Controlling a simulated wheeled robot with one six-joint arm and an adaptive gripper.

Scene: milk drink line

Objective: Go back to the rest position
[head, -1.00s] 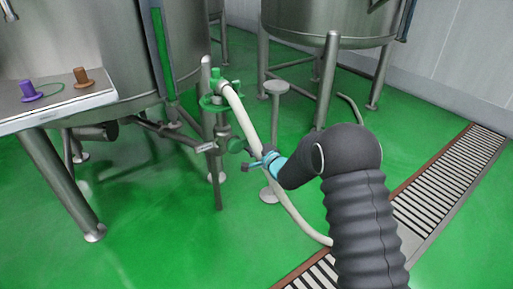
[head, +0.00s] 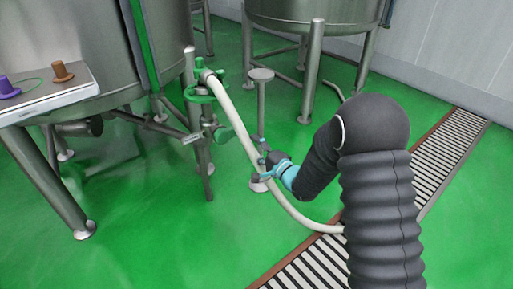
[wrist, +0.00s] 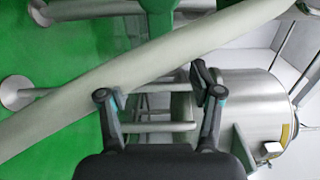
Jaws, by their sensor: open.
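My gripper (head: 262,167) is at the middle of the head view, at the end of my dark sleeved arm. In the wrist view my gripper (wrist: 155,84) has its two fingers spread apart with nothing held between them. A pale hose (head: 238,125) hangs from a green fitting (head: 206,78) by the tank and curves down to the floor drain. In the wrist view the hose (wrist: 140,62) crosses diagonally just beyond the fingertips. I cannot tell whether they touch it.
A steel tank (head: 70,45) stands left, with a second tank (head: 310,12) behind. A side shelf (head: 50,92) carries a purple knob (head: 8,88) and a brown knob (head: 62,71). A floor drain (head: 445,160) runs along the right. Green floor is open at the front left.

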